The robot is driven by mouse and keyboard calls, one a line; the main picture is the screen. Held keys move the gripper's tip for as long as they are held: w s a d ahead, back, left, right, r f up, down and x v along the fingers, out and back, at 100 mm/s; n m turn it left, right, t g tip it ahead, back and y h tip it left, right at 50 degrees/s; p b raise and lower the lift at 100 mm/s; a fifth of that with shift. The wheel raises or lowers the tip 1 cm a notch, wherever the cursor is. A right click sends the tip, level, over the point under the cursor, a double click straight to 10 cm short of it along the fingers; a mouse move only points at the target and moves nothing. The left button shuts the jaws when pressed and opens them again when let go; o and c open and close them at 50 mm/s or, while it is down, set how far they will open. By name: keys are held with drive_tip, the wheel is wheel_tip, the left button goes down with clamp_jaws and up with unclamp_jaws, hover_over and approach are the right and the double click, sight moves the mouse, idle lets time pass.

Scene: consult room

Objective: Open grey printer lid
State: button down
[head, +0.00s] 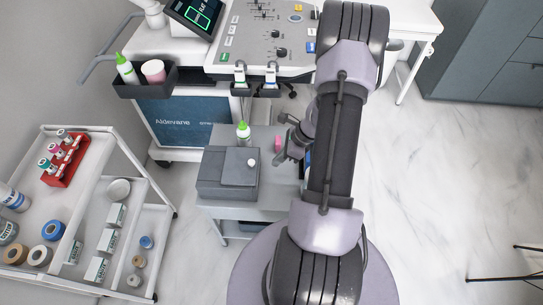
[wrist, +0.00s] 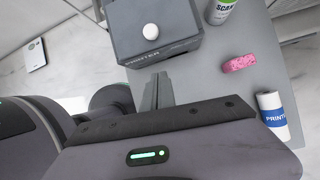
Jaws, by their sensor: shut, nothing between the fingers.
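The grey printer (head: 212,188) is a boxy unit on a small grey stand. Its lid (head: 238,172) lies flat on top and looks closed, with a small round pale knob (head: 251,162). In the wrist view the printer front (wrist: 165,52) carries the word PRINTER, and the white knob (wrist: 151,31) stands on the lid (wrist: 172,15). My gripper (head: 278,158) is just right of the printer, apart from it. In the wrist view its fingers (wrist: 157,90) are shut and empty, pointing towards the printer front below the knob.
A green-capped bottle (head: 243,132) stands behind the printer. A pink item (wrist: 240,63) and a white-and-blue roll (wrist: 272,112) lie on the stand's top (wrist: 215,85). A white trolley (head: 165,225) is at left, and an ultrasound cart (head: 185,122) is behind.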

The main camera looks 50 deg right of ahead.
sight(257, 167)
drive_tip(key=b+x, duration=0.4)
drive_tip(key=x, duration=0.2)
drive_tip(key=shift+f, duration=0.4)
drive_tip(key=r+p, duration=0.1)
drive_tip(key=w+a+r+p, duration=0.1)
drive_tip(key=w+r+p, duration=0.1)
drive_tip(key=shift+a+r, duration=0.2)
drive_tip(key=shift+r, duration=0.2)
drive_tip(key=shift+w, duration=0.1)
drive_tip(key=shift+a+r, duration=0.1)
